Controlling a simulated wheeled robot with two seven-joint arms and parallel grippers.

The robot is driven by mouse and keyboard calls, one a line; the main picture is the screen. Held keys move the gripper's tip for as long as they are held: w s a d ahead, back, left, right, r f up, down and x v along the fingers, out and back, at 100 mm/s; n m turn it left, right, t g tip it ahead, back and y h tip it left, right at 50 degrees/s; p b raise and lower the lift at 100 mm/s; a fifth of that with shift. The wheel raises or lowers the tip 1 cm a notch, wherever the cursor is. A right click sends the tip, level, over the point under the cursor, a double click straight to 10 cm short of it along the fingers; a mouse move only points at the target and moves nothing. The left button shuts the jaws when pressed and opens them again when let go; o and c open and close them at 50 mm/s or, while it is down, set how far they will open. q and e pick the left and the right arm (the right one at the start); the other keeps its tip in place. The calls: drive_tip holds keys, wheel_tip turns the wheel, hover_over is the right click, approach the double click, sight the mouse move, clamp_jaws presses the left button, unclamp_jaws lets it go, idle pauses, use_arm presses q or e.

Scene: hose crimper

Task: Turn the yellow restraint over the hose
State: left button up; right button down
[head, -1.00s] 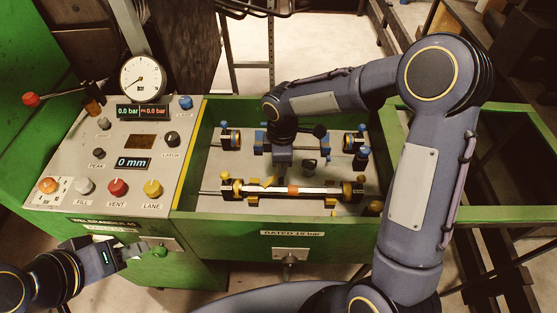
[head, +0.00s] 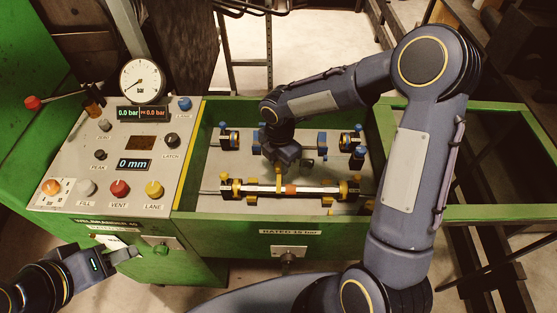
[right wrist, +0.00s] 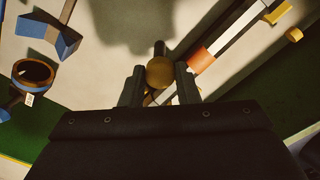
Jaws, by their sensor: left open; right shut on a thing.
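The hose (head: 312,190) is a pale tube with an orange band, lying across the green bed in yellow-marked holders; it also shows in the right wrist view (right wrist: 232,30). My right gripper (head: 282,170) is just behind the hose, pointing down. In the right wrist view its fingers (right wrist: 160,82) are shut on a round yellow knob (right wrist: 160,71), which I take to be the yellow restraint's end. The rest of the restraint is mostly hidden by the gripper, so its angle over the hose is unclear. My left gripper (head: 130,253) is open and empty before the cabinet.
A blue-marked row of holders (head: 229,140) stands behind the hose. The control panel (head: 70,165) with knobs and a gauge (head: 142,81) is at the left. Green bed walls (head: 270,232) surround the work area. A blue-rimmed ring (right wrist: 32,72) shows in the right wrist view.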

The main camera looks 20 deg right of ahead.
sight(279, 165)
idle(0.4)
drive_tip(key=c, duration=1.1)
unclamp_jaws()
wheel_tip(279, 165, up, 8)
drive_tip(key=shift+f, duration=0.1)
